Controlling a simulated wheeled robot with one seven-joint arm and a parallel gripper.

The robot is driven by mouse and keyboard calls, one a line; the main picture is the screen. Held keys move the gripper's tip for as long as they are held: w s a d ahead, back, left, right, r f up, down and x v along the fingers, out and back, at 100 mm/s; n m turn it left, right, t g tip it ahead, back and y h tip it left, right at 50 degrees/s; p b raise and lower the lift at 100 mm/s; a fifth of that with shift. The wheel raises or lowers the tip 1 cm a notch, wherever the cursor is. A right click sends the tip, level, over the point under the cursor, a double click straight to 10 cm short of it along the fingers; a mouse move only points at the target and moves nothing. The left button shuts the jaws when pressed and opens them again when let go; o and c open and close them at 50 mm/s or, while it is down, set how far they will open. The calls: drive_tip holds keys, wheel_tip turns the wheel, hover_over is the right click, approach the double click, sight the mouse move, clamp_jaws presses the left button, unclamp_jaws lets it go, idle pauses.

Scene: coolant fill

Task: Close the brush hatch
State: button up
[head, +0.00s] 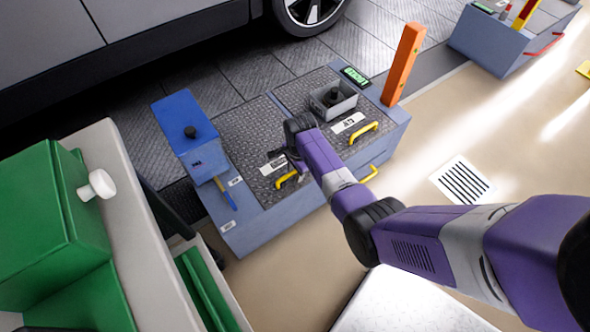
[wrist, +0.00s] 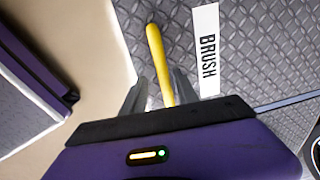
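The brush hatch (head: 245,130) is a grey checker-plate lid on the left half of the blue-grey floor unit. It looks flat, level with the neighbouring lid; I cannot tell whether it is fully seated. Its BRUSH label (wrist: 207,50) and yellow handle (wrist: 155,50) show in the wrist view. The handle (head: 286,180) also shows at the lid's front edge in the head view. My gripper (head: 283,163) is low over this edge. In the wrist view, my gripper's fingers (wrist: 160,88) are apart, one on each side of the handle, with a visible gap on the left.
A second lid (head: 300,90) with a yellow handle (head: 364,133) and a grey box (head: 333,100) lies right. A blue box (head: 187,135) with a black knob stands left. An orange post (head: 402,65) rises at the right corner. A green cabinet (head: 45,225) stands front left.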

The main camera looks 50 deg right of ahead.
drive_tip(key=shift+w+r, duration=0.1)
drive_tip(key=shift+r, duration=0.05)
wheel_tip(320, 180, up, 8)
drive_tip(key=p, duration=0.3)
drive_tip(key=shift+s+f, duration=0.25)
drive_tip(key=shift+s, duration=0.2)
drive_tip(key=shift+a, duration=0.1)
